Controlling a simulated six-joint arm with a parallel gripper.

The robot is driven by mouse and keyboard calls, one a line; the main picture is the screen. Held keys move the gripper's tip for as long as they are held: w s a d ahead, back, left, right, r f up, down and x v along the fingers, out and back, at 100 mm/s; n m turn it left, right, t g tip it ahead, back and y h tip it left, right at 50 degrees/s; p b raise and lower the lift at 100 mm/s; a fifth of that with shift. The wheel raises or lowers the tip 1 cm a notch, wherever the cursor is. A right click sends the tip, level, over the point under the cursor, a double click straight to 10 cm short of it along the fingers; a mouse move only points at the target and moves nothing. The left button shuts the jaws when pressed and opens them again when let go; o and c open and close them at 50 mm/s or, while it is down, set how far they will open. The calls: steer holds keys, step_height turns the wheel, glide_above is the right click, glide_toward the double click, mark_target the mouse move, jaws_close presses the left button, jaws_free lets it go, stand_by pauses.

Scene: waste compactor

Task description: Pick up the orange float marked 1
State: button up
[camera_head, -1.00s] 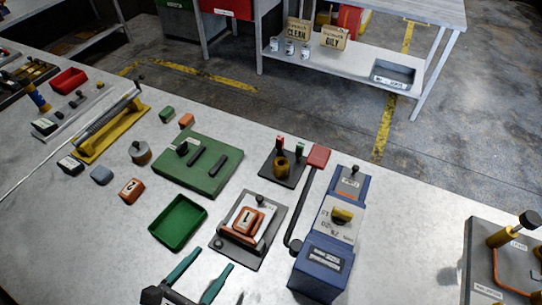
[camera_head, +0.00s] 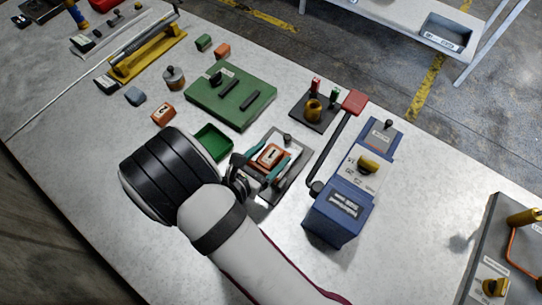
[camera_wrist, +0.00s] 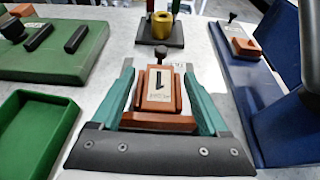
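The orange float marked 1 (camera_head: 270,156) sits on a dark plate with a pale panel (camera_head: 293,172). In the wrist view the float (camera_wrist: 158,92) shows a white label with a black 1, and a wider orange lower part. My gripper (camera_head: 274,154) is open, with its teal fingers on either side of the float. In the wrist view my gripper (camera_wrist: 159,72) shows gaps between the float's upper part and both fingers. I cannot tell whether the fingers touch its lower part. A second orange float, marked 2 (camera_head: 163,113), lies farther left.
A green tray (camera_head: 213,143) lies left of the plate, and a green board (camera_head: 231,98) lies behind it. A blue machine (camera_head: 340,210) with a red-ended lever (camera_head: 353,102) stands close on the right.

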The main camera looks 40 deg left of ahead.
jaws_close()
